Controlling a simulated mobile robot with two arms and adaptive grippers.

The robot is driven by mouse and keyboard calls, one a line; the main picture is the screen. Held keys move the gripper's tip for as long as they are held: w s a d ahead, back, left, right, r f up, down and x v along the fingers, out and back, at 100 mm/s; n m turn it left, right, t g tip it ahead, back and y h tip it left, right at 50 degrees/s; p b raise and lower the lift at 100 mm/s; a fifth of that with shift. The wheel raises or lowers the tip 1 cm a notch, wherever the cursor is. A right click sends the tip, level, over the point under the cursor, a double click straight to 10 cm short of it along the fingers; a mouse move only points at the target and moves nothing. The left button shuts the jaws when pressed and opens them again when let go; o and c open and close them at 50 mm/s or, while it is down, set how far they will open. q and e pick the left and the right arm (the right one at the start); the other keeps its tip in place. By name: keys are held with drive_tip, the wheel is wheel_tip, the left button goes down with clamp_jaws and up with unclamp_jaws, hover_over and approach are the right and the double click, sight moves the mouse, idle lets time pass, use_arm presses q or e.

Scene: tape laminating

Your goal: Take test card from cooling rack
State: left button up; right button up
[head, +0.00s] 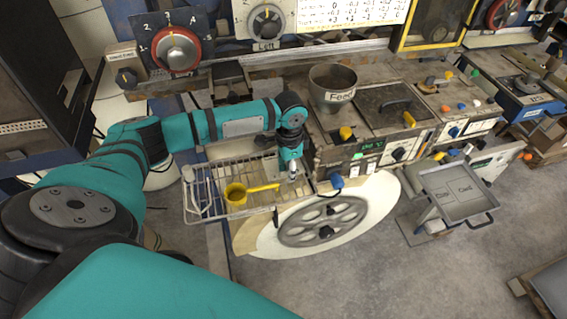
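The wire cooling rack (196,207) stands at the left front of the machine bench. A yellow scoop (236,194) with a long handle lies in it. I cannot make out a test card in the rack. My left arm reaches in from the left, and my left gripper (292,174) points down at the rack's right end, beside the machine's front panel. Its fingers are small and partly hidden, so I cannot tell whether they are open or hold anything. My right gripper is not in view.
A hopper (333,88) and a dark lidded plate (385,105) sit on the bench. A large pale disc with a grey handwheel (322,222) is below the rack's right side. A grey tray (459,189) with two marked fields stands at the right. Open floor lies in front.

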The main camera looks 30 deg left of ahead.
use_arm(q)
clamp_jaws()
drive_tip(key=shift+r, duration=0.1)
idle(0.3)
